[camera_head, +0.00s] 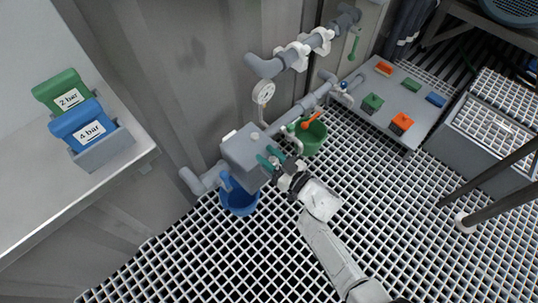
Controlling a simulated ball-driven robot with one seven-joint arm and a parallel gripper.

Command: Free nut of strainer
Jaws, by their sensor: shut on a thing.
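The strainer appears to be the grey box-shaped housing (243,146) in the pipe line along the wall. Green nut-like parts (265,161) sit on its right side, low down. My gripper (274,168) is at that side of the housing, shut on a green nut. The fingertips and the nut are small here, and the gripper partly hides them. I cannot tell how the nut sits on its thread.
A blue bucket (238,199) stands below the housing and a green bucket (312,138) to its right. A low table (413,84) holds coloured blocks.

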